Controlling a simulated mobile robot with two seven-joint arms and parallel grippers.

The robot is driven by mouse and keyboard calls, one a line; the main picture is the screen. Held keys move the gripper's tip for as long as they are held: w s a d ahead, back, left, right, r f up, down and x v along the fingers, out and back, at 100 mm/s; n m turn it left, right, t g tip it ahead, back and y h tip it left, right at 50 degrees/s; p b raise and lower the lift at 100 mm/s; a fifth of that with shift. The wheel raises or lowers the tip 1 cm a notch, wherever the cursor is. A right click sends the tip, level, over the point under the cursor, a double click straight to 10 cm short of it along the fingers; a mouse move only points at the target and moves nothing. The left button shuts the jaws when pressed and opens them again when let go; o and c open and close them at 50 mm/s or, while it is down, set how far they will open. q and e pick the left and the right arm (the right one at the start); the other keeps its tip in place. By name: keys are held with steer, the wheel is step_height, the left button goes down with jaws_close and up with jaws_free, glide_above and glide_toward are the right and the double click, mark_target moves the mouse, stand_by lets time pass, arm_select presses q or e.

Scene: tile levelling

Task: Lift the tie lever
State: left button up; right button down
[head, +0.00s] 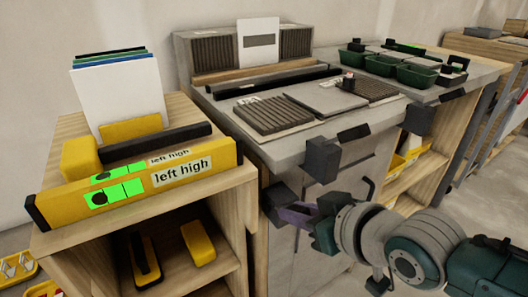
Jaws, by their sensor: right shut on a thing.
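My right gripper (303,213) comes in from the right, low in front of the middle grey bench (272,155). It is shut on what looks like the tie lever, at the bench's front left; the jaws hide most of that part. A dark block (281,203) sits right beside the jaws, and a purple part shows between it and my green gripper body. I cannot make out how far the lever is raised. Another dark block (322,158) stands at the bench's front edge, above the gripper. My left gripper is not in view.
A wooden cabinet (240,182) on the left carries a yellow level (220,166) marked "left high". Ribbed grey tiles (272,115) lie on the bench. Green bins (415,76) stand further right. Open floor shows at the lower right.

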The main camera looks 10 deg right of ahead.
steer(key=shift+w+r+g+p, duration=0.1)
steer(key=shift+r+g+p, duration=0.15)
steer(key=shift+g+p, duration=0.35)
steer(key=shift+f, duration=0.1)
steer(key=c, duration=0.7)
jaws_free()
